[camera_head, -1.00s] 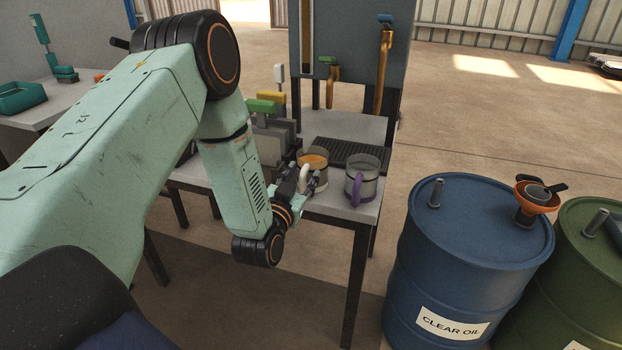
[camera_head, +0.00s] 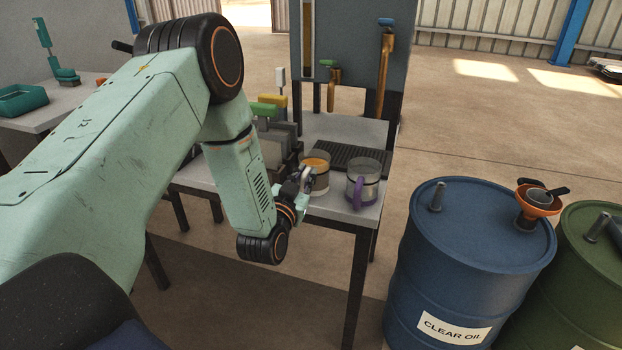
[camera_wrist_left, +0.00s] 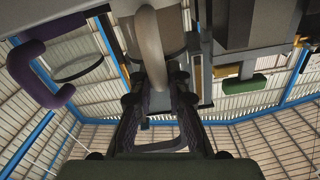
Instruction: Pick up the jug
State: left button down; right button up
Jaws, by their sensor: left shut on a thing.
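A clear jug with amber liquid (camera_head: 318,181) stands on the grey table. My left gripper (camera_head: 304,181) is at its near left side, and the fingers cover its handle in the head view. In the left wrist view, which looks up from below, the jug's cream handle (camera_wrist_left: 150,45) runs down between the two fingers of my left gripper (camera_wrist_left: 158,92), which is shut on it. I cannot tell any gap between the jug and the table. My right gripper is not in view.
A second clear jug with a purple handle (camera_head: 364,184) stands close on the right. A press with green and yellow levers (camera_head: 270,103) is behind left. A blue drum (camera_head: 475,250) and a green drum (camera_head: 595,280) stand right of the table.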

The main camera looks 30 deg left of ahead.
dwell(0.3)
pick_arm(q)
notch_tip(320, 180, up, 10)
jog(key=p, duration=0.4)
jog(key=c, duration=1.8)
grip_release()
grip_shut()
